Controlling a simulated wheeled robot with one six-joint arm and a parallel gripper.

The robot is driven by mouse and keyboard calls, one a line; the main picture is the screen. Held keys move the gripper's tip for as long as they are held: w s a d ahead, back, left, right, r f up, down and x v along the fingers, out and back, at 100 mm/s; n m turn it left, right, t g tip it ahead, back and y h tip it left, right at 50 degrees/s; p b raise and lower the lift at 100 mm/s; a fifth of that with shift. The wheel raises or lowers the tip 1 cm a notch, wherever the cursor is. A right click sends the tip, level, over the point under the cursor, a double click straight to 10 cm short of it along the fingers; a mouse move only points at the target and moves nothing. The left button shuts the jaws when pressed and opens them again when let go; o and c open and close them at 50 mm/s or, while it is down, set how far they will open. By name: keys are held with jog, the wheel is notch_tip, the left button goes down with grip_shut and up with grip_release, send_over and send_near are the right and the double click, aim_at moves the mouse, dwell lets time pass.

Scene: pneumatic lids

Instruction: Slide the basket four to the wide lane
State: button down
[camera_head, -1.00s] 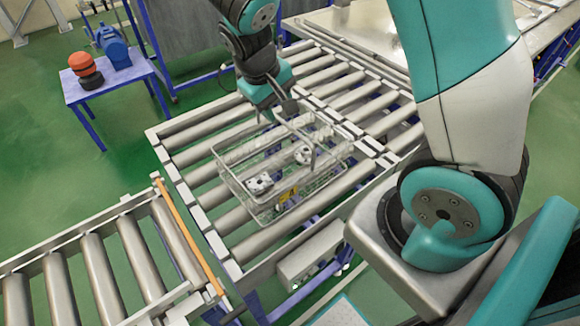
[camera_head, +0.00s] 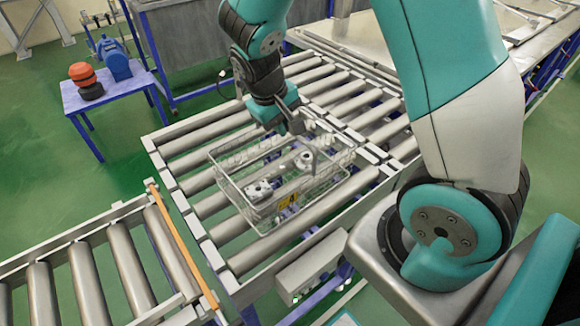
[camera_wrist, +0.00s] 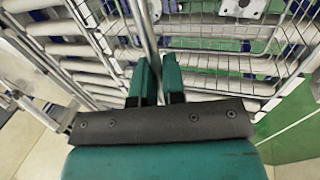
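The wire basket (camera_head: 245,205) sits on the rollers of the middle conveyor, with small metal parts (camera_head: 258,190) inside and a yellow label (camera_head: 289,200) on its near side. Its number is not readable. My gripper (camera_head: 290,128) is at the basket's far side, close to the handle. In the wrist view, the two teal fingers (camera_wrist: 160,75) are apart with a narrow gap. A grey bar (camera_wrist: 146,30) runs down to the gap by the left finger; contact is not clear. The basket's wire (camera_wrist: 225,45) lies beyond the fingers.
Another roller lane (camera_head: 330,72) adjoins at the back right. A separate roller conveyor (camera_head: 125,265) with an orange strip (camera_head: 185,245) on its end lies at the left front. A blue table (camera_head: 105,90) with a pump stands at the back left. Rollers left of the basket are bare.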

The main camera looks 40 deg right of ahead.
jog(key=shift+w+p, duration=0.9)
jog(key=shift+w, duration=3.15)
jog(key=w+p, duration=0.1)
jog(key=w, duration=0.7)
jog(key=shift+p, duration=0.4)
